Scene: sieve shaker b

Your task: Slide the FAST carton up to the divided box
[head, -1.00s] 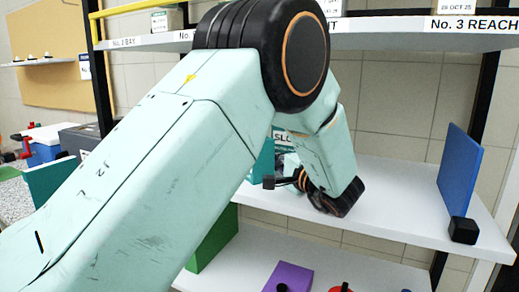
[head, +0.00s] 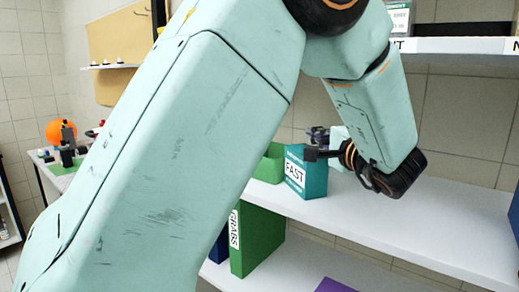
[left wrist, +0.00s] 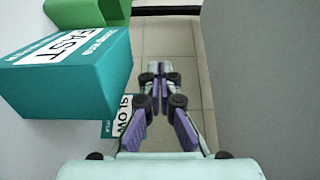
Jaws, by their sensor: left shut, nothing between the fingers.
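The FAST carton (head: 305,175) is a teal box with a white label, upright on the white shelf. It also shows close at the left of the left wrist view (left wrist: 75,78). Directly left of it is an open green box (head: 268,165), partly hidden by my arm; it appears to be the divided box, but I see no dividers. The green box also shows at the top of the left wrist view (left wrist: 85,12). My left gripper (left wrist: 160,76) is shut and empty, beside the FAST carton. In the head view its fingers (head: 318,133) show behind the carton. My right gripper is out of view.
A label reading SLOW (left wrist: 122,117) shows below the FAST carton in the left wrist view. A green GRABS binder (head: 257,238) stands on the lower shelf. An upper shelf (head: 465,45) runs above.

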